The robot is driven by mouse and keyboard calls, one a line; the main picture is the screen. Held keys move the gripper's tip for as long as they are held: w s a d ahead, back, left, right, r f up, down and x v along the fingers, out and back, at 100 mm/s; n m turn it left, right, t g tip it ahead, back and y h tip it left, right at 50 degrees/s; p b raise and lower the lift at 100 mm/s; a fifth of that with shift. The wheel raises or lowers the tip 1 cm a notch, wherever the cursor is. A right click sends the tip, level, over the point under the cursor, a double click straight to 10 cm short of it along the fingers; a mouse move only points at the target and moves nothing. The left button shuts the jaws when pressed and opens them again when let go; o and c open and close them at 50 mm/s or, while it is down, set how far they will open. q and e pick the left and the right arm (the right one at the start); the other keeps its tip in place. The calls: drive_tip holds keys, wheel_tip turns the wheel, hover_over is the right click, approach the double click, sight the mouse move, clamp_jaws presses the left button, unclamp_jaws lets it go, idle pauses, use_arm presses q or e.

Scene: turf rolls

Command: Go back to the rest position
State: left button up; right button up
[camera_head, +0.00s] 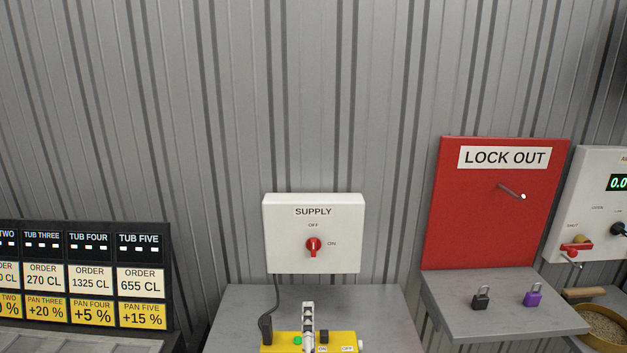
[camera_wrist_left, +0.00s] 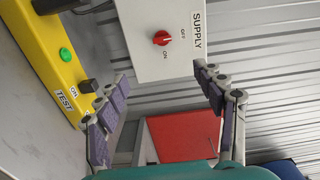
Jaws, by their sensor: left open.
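My left gripper (camera_wrist_left: 165,88) is open, its two jointed fingers spread with nothing between them in the left wrist view. In the head view it (camera_head: 308,312) shows nearly edge-on at the bottom centre, in front of the yellow box (camera_head: 278,342). I cannot tell from the frames whether it touches the box. Beyond its fingers is the white SUPPLY box (camera_head: 344,258) with a red knob (camera_head: 313,245), which also shows in the left wrist view (camera_wrist_left: 161,38). I cannot tell the knob's setting for sure. My right gripper is not in view.
The yellow box with a green button (camera_head: 297,341) is on a grey table (camera_head: 240,305). To the right, a red LOCK OUT board (camera_head: 470,215) has a peg (camera_head: 512,191); a black padlock (camera_head: 481,298) and purple padlock (camera_head: 533,296) rest on its shelf. An order board (camera_head: 90,227) stands left.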

use_arm(q)
drive_tip(key=s+a+f+n+g+y, duration=0.2)
drive_tip(key=a+f+n+g, duration=0.1)
drive_tip(key=a+n, duration=0.3)
drive_tip(key=s+a+f+n+g+y, duration=0.1)
drive_tip(key=a+f+n+g, duration=0.2)
drive_tip(key=a, duration=0.6)
drive_tip(key=s+a+f+n+g+h, duration=0.1)
drive_tip(key=s+f+n+g, duration=0.1)
drive_tip(key=s+n, duration=0.2)
drive_tip(key=s+a+f+n+g+h, duration=0.1)
drive_tip(key=s+n, duration=0.3)
drive_tip(key=s, duration=0.4)
drive_tip(key=shift+s+f+g+h, duration=0.35)
drive_tip(key=shift+f+g+h, duration=0.35)
drive_tip(key=shift+f+g, duration=0.15)
